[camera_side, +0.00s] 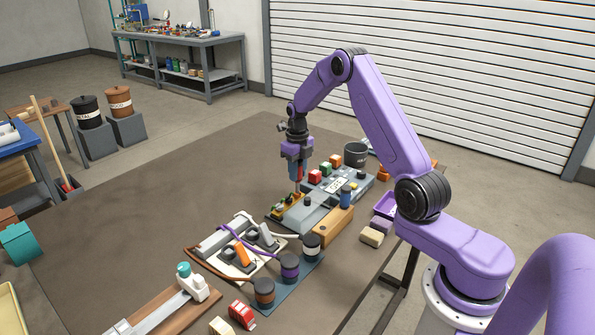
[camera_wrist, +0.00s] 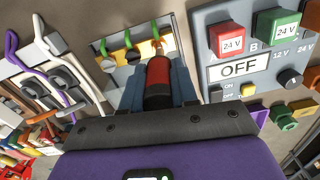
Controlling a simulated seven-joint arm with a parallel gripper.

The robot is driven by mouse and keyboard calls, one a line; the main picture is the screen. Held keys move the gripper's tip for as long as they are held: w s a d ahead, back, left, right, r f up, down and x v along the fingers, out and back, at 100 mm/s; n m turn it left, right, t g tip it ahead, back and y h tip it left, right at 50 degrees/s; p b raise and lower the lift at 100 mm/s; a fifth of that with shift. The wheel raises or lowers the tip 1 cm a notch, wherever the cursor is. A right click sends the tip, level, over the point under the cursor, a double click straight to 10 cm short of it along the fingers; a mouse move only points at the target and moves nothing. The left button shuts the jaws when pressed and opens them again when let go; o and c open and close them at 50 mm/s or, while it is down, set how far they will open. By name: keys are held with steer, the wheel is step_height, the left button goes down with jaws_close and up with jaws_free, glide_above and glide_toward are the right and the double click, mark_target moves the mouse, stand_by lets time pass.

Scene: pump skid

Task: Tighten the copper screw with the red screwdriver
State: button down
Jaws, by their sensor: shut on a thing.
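My gripper (camera_side: 296,172), purple with blue fingers, is shut on the red screwdriver (camera_wrist: 158,76). In the wrist view its red and black handle sits between the fingers and its front end points at the terminal block. In the side view it hangs roughly upright from my gripper. The terminal block (camera_wrist: 119,72), grey and yellow with green parts, lies under the tip; it also shows in the side view (camera_side: 286,212). A small copper-coloured bit shows just beyond the handle; I cannot tell whether it is the copper screw or whether the tip touches it.
Right of the terminal block is a grey panel (camera_wrist: 240,88) with an OFF label, red and green 24 V blocks and a black knob. A board with levers and cables (camera_side: 228,240) lies nearer the camera. Open brown table (camera_side: 150,200) is at left.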

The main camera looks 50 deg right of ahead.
steer(key=shift+r, duration=0.1)
steer(key=shift+r, duration=2.4)
